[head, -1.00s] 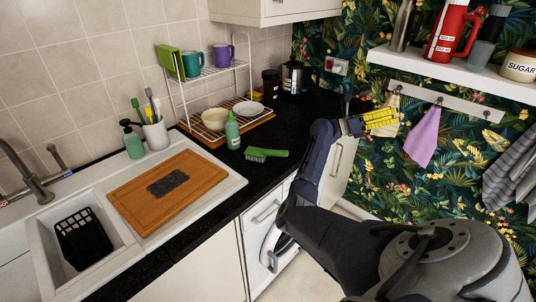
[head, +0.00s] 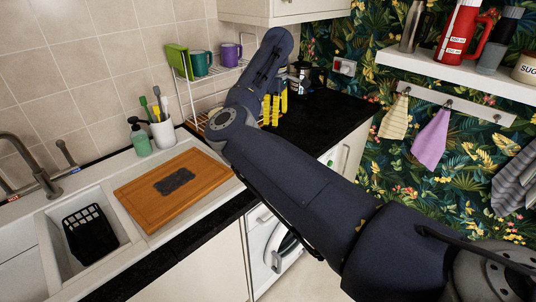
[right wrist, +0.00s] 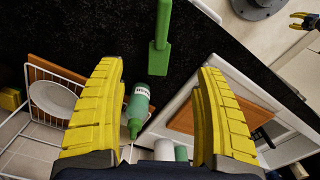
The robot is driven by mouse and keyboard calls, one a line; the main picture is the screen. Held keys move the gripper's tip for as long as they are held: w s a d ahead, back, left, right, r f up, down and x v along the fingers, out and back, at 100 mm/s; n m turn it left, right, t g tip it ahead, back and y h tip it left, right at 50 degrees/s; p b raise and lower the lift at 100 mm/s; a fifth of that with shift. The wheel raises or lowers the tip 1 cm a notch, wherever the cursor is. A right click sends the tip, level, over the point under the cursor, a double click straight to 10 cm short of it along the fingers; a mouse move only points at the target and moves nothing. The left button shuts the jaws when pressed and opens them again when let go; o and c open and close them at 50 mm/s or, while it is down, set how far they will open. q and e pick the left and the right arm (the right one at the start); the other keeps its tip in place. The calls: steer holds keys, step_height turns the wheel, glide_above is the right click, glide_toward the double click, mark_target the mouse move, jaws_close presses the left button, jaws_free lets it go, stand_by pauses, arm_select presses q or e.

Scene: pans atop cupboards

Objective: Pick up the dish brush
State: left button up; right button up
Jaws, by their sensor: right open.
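The green dish brush (right wrist: 160,45) shows in the right wrist view at the top middle, lying on the black worktop. In the head view my right arm hides it. My right gripper (right wrist: 160,115) is open and empty, its yellow fingers on either side of the picture with the brush beyond their tips. In the head view the right gripper (head: 275,107) points down over the worktop near the dish rack. A small yellow-fingered gripper (right wrist: 302,20), apparently my left, shows at the top right of the right wrist view, too small to judge.
A green bottle (right wrist: 138,105) stands close to the brush, between my fingers in the picture. A white rack (right wrist: 40,85) with a plate is to the left. A cutting board (head: 172,188) lies by the sink; a cup of brushes (head: 162,133) stands behind it.

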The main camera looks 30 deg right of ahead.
step_height(320, 180, down, 12)
steer(key=shift+w+a+r, duration=0.1)
steer(key=shift+w+a+f, duration=0.15)
steer(key=shift+f, duration=2.55)
steer(key=shift+c, duration=0.5)
steer(key=c, duration=1.4)
steer(key=shift+c, duration=0.2)
step_height(320, 180, up, 20)
